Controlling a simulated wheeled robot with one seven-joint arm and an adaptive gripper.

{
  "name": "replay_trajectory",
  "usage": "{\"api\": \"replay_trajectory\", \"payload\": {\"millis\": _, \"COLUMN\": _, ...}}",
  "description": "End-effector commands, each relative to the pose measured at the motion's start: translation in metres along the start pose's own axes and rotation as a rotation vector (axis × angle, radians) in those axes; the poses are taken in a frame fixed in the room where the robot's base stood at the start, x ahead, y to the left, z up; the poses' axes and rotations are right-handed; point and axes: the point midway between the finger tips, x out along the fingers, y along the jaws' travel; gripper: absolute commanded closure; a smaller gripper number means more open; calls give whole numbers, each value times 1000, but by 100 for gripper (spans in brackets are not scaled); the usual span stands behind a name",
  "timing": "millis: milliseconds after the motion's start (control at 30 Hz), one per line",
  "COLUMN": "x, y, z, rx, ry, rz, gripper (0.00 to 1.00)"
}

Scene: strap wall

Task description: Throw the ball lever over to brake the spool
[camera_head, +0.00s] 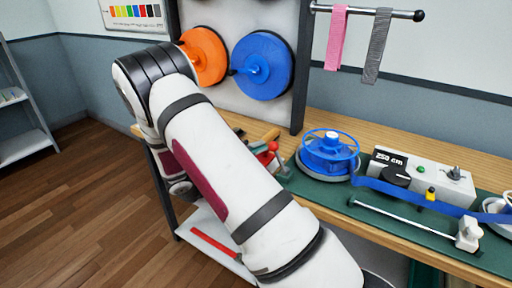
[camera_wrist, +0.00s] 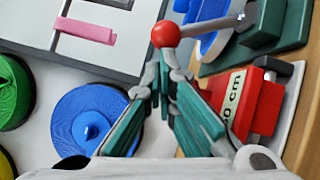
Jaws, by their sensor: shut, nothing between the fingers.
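The lever's red ball (camera_wrist: 165,34) sits just beyond my fingertips in the wrist view. Its grey rod (camera_wrist: 208,25) runs right toward the blue spool (camera_wrist: 207,8). In the head view the red ball (camera_head: 273,146) shows beside my forearm, left of the blue spool (camera_head: 328,158) on its dark green base. My gripper (camera_wrist: 165,60) is shut and empty, its tips close to the ball. I cannot tell whether they touch it. My arm hides most of my gripper in the head view.
A blue strap (camera_head: 420,194) runs right from the spool past a grey box (camera_head: 437,178) with a black knob. Orange (camera_head: 204,56) and blue (camera_head: 263,66) reels hang on the back panel. Pink and grey straps hang from a rail (camera_head: 365,10).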

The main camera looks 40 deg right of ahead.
Motion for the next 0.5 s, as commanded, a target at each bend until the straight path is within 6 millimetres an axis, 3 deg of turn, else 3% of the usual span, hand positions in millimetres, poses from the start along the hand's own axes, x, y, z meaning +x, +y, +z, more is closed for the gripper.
{"api": "replay_trajectory", "payload": {"millis": 500, "x": 6, "y": 8, "z": 9, "rx": 84, "ry": 0, "rz": -57, "gripper": 100}}
